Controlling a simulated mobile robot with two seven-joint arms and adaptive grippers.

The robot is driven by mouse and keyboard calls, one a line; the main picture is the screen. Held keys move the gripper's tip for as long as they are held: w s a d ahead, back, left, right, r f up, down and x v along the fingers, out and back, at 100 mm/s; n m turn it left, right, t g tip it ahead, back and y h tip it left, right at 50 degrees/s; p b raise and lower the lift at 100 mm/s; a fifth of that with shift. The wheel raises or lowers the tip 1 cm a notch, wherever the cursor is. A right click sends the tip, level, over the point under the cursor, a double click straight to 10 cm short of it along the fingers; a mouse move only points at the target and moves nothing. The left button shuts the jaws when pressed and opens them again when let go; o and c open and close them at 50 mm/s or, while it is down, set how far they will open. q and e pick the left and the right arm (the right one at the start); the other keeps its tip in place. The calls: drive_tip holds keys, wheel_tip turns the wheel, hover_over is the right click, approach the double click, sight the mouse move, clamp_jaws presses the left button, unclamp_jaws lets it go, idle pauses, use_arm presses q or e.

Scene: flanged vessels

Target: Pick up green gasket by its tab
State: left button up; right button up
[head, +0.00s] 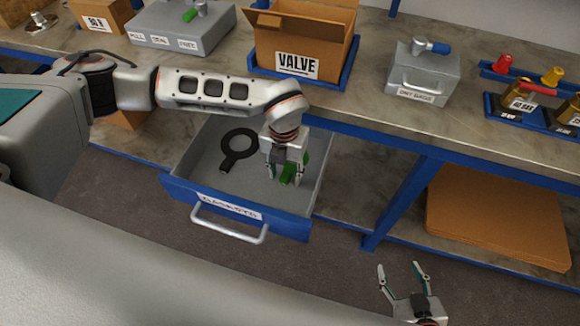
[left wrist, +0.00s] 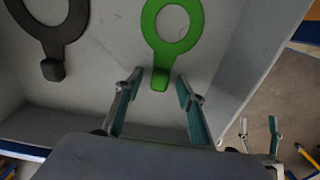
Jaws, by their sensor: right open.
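The green gasket (left wrist: 151,37) lies flat in the open drawer. Its ring points away from my left gripper and its tab (left wrist: 160,80) points toward it. In the head view only a small green part (head: 288,176) shows, as my left gripper (head: 284,182) covers the rest. In the left wrist view my left gripper (left wrist: 157,92) is open, with one finger on each side of the tab and nothing held. I cannot tell how far above the tab the fingertips are. My right gripper (head: 402,270) is open and empty at the bottom of the head view, away from the drawer.
A black gasket (head: 238,150) lies in the drawer, left of my left gripper; it also shows in the left wrist view (left wrist: 52,30). The drawer (head: 200,196) has walls around it. The workbench above holds a VALVE box (head: 300,45) and a grey case (head: 420,75).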

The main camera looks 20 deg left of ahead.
use_arm(q)
drive_tip(key=shift+r, duration=0.1)
drive_tip(key=c, duration=1)
drive_tip(key=shift+c, duration=0.2)
